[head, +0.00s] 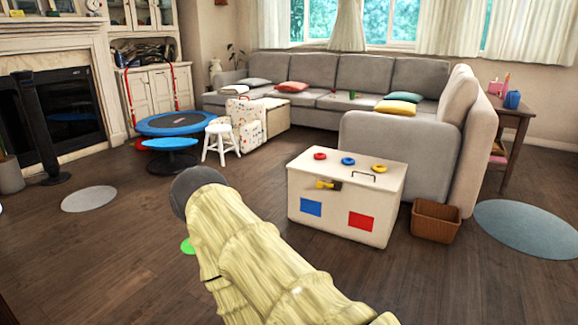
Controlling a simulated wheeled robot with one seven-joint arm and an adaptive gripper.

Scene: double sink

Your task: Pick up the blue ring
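The blue ring (348,161) lies flat on top of a white chest (308,180) in the head view. It sits between a red ring (320,155) on its left and a yellow ring (378,168) on its right, apart from both. My arm, pale and wood-patterned with a dark rounded end, rises from the bottom of the picture, left of the chest. My gripper's fingers do not show. Nothing hides the blue ring.
The chest has a dark handle on top, near the rings. A wicker basket (436,221) stands right of it, and a grey sofa (398,148) behind. A white stool (219,144) and blue trampoline (176,124) stand further left.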

